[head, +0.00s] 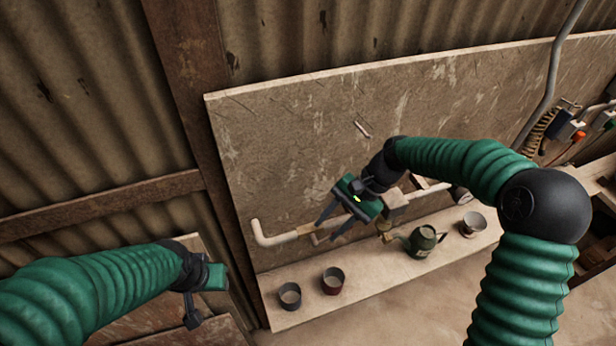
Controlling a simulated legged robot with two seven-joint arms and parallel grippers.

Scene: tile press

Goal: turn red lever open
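A pale pipe (276,240) runs along the foot of the upright board, with an elbow at its left end and fittings along it. My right gripper (326,232) is in front of this pipe, its two fingers apart and pointing down-left, with nothing visible between them. I cannot make out a red lever on the pipe; the gripper covers part of it. A small orange-red part (579,135) shows on equipment at the far right, too small to identify. My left gripper (192,312) is at lower left, away from the pipe, seen from the side; its finger opening is unclear.
A pale shelf (350,302) below the pipe holds two cups at left (290,296) (333,281), a green teapot (422,241) and another cup (473,224) at right. The board (300,140) stands close behind the pipe. A grey conduit (556,60) rises at right.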

